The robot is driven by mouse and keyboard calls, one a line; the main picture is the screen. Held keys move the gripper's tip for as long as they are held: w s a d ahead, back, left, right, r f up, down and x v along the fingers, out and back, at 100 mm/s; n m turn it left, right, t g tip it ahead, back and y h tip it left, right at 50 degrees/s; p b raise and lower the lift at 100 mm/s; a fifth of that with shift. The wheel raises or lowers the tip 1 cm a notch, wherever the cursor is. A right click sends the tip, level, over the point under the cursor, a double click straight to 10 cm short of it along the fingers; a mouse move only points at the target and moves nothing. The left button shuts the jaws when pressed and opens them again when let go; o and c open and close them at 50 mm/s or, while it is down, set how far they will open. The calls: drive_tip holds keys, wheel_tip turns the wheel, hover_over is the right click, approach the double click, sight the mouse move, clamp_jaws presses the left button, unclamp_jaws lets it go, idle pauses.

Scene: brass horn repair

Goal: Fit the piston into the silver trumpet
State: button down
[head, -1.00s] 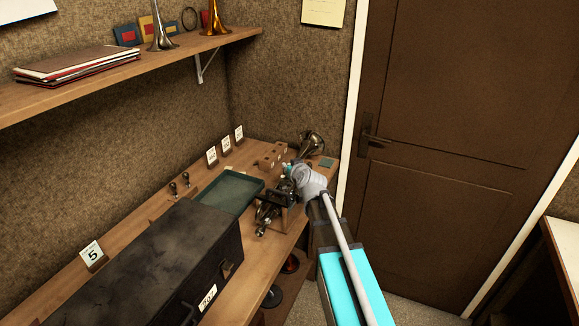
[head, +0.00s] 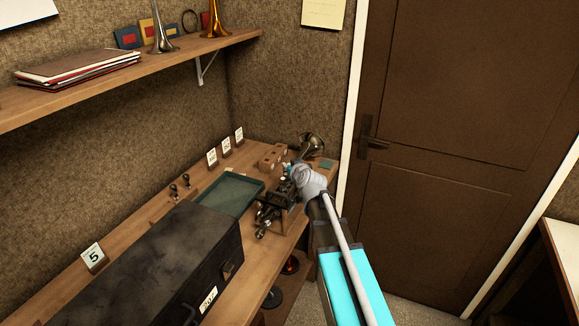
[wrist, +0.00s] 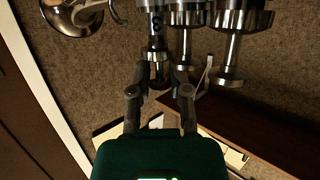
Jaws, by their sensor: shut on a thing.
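The silver trumpet (head: 265,218) lies at the front right of the bench, with its bell (head: 312,146) toward the back right. My gripper (wrist: 160,78) is shut on the knob end of a dark piston (wrist: 156,32) marked 3, which lines up with the gripper. In the wrist view the piston stands beside two silver valves of the trumpet (wrist: 236,20), with their stems and buttons showing. The piston's far end runs to the top edge, so I cannot tell how far it is in a casing. In the head view my arm hides the piston.
A green tray (head: 242,214) lies left of the trumpet, and a wooden block with holes (head: 272,155) stands behind. A big dark case (head: 150,265) fills the front left. Number cards (head: 225,145) stand along the wall. A shelf (head: 110,85) hangs above.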

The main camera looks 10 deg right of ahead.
drive_tip(key=shift+r+p, duration=3.4)
drive_tip(key=shift+r, duration=0.1)
drive_tip(key=shift+r, duration=0.1)
drive_tip(key=shift+f+b, duration=3.25)
drive_tip(key=shift+f, duration=0.1)
idle(1.1)
